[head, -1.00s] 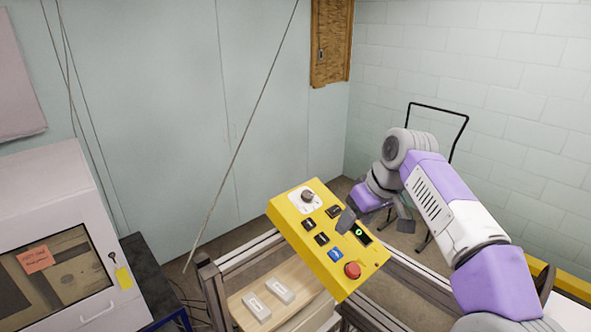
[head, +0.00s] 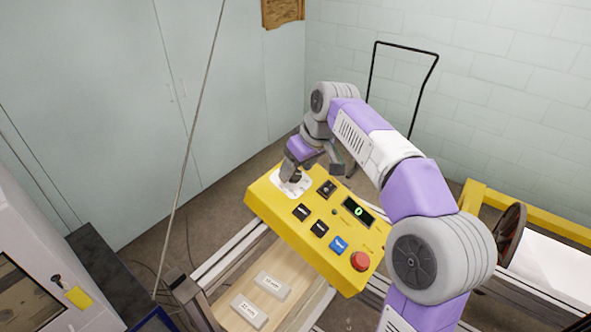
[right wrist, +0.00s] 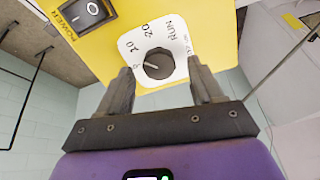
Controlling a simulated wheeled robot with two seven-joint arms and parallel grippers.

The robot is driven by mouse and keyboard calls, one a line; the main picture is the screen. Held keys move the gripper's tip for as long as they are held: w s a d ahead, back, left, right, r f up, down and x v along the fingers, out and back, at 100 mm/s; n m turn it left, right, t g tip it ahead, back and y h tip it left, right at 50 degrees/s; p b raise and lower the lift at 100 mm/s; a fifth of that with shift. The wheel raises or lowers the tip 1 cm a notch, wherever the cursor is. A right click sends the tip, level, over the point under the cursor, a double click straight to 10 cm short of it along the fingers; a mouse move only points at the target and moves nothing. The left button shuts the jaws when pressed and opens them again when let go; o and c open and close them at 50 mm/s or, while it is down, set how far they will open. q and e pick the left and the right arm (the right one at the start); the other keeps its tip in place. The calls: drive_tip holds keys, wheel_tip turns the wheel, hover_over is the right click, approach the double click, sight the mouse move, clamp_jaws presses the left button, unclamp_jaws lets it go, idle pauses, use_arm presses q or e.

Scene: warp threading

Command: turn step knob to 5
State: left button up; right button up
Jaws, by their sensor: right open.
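The dark round knob (right wrist: 158,63) sits on a white dial plate (right wrist: 182,73) marked RUN, 20, 10 and a smaller, partly legible mark at the left. The knob's pale pointer line points left, towards that last mark. In the head view the plate (head: 288,187) is at the yellow control box's (head: 262,200) far left corner, and my gripper hides the knob. My right gripper (head: 313,168) is open over the plate. In the right wrist view its fingers (right wrist: 160,80) stand either side of the knob, apparently without touching it. My left gripper is out of view.
The box also carries a power rocker switch (right wrist: 88,14), a green-digit display (head: 359,211) reading what looks like 0, several buttons and a red stop button (head: 360,262). Metal rails (head: 228,250) run below. A slanting cord (head: 190,150) hangs at left.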

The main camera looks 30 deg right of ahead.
drive_tip(key=shift+w+a+f, duration=0.1)
drive_tip(key=shift+w+f, duration=0.2)
drive_tip(key=shift+f, duration=0.25)
drive_tip(key=shift+c, duration=0.2)
drive_tip(key=c, duration=1)
drive_tip(key=shift+n, duration=0.3)
drive_tip(key=n+p, duration=0.1)
drive_tip(key=n, duration=0.7)
drive_tip(key=shift+a+n+p, duration=0.1)
drive_tip(key=shift+n+p, duration=0.2)
